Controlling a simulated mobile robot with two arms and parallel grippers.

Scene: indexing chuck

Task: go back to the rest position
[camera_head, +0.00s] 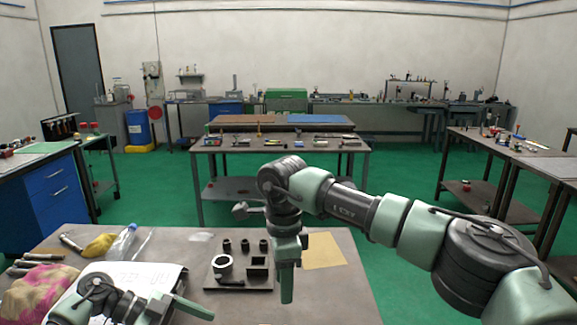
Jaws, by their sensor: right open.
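My right arm reaches in from the right, and its right gripper (287,272) points down over the table's middle. It is open, seen side-on, with nothing visible between the fingers. It stands in front of the right edge of a dark fixture plate (213,285), which bears a pale ring (222,265) and several dark small blocks and cylinders. I cannot tell how high the gripper is above the table. My left gripper (165,307) is low at the bottom left, over white printed paper (150,273); its finger opening is unclear.
The near table (330,300) also holds a tan sheet (322,251), a clear bottle (122,243), a yellow cloth (98,247), a pink-patterned cloth (38,295) and metal tools at left. Green floor separates it from a workbench (280,143) behind. Further benches stand left and right.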

